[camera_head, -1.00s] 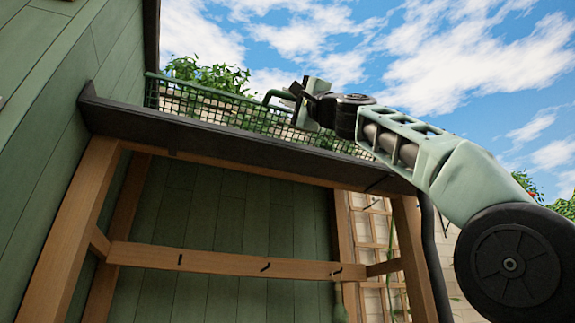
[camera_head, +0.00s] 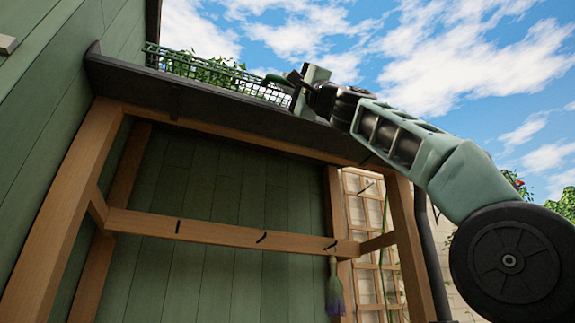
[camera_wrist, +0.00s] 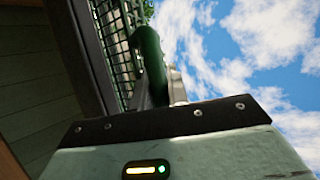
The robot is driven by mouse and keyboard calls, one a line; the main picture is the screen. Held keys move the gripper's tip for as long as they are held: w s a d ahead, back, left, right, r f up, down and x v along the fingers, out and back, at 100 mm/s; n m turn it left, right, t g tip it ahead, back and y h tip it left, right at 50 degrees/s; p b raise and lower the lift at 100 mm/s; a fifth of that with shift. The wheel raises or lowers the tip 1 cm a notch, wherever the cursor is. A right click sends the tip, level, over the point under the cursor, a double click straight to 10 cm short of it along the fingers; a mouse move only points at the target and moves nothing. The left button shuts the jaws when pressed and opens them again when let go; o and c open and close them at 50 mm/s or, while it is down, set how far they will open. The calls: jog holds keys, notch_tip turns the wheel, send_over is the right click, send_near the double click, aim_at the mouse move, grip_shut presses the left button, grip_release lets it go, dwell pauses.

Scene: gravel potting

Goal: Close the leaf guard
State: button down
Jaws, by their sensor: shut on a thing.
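The leaf guard (camera_head: 178,59) is a green mesh panel with a green rim. It stands up at a slant above the dark gutter-like edge (camera_head: 215,113) of the wooden frame. My gripper (camera_head: 293,82) is at the guard's right part, shut on its green handle (camera_wrist: 150,62). The mesh (camera_wrist: 116,28) also shows beside the handle in the wrist view. The fingertips' contact is partly hidden by the gripper body. Leafy green plants show through and above the mesh.
A wooden frame with a crossbar (camera_head: 220,232) and hooks stands below. A green plank wall (camera_head: 50,110) is close on the left. A brush (camera_head: 335,290) hangs under the crossbar. Open sky lies above and to the right.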

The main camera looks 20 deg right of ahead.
notch_tip(320, 180, down, 2)
jog(key=shift+s+f+b, duration=0.1)
jog(key=shift+f+b, duration=0.05)
jog(key=shift+b, duration=0.65)
jog(key=shift+w+a+f+b, duration=0.15)
jog(key=shift+w+f+b, duration=0.25)
jog(key=shift+f+b, duration=0.25)
jog(key=shift+w+a+f+b, duration=0.1)
jog(key=shift+w+f+b, duration=0.3)
jog(key=shift+f, duration=0.4)
jog(key=c, duration=1.4)
grip_release()
jog(key=shift+o, duration=0.2)
jog(key=shift+s+d+r, duration=0.2)
jog(key=shift+s+d, duration=0.05)
jog(key=shift+s, duration=0.05)
jog(key=shift+r, duration=0.15)
